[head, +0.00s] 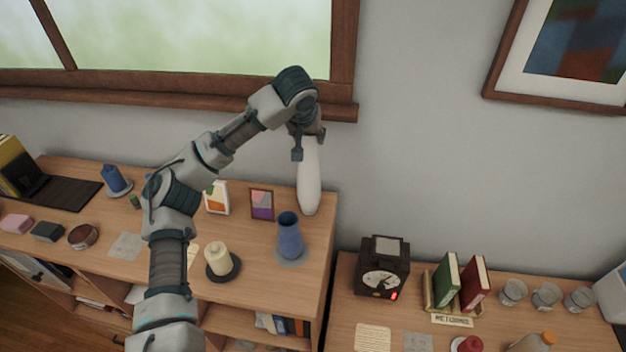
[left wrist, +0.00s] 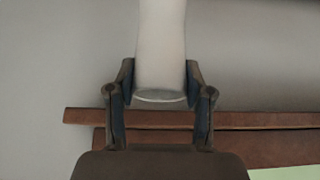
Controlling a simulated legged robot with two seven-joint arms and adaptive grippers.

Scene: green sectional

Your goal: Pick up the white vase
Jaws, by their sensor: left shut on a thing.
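The white vase (head: 308,178) is tall and slim and stands or hangs upright at the right back corner of the wooden shelf top in the head view. My left gripper (head: 308,143) comes down on its upper end from above and is shut on it. In the left wrist view the white vase (left wrist: 161,45) lies between the two fingers of the left gripper (left wrist: 160,88), with its rim showing near the palm. I cannot tell whether its base touches the shelf top. My right gripper is not in view.
A blue vase (head: 289,236) stands just in front, with a small picture frame (head: 262,204) to the left and a candle (head: 218,260) nearby. A window sill (head: 200,98) runs behind. A black clock (head: 383,268) stands on the lower cabinet at right.

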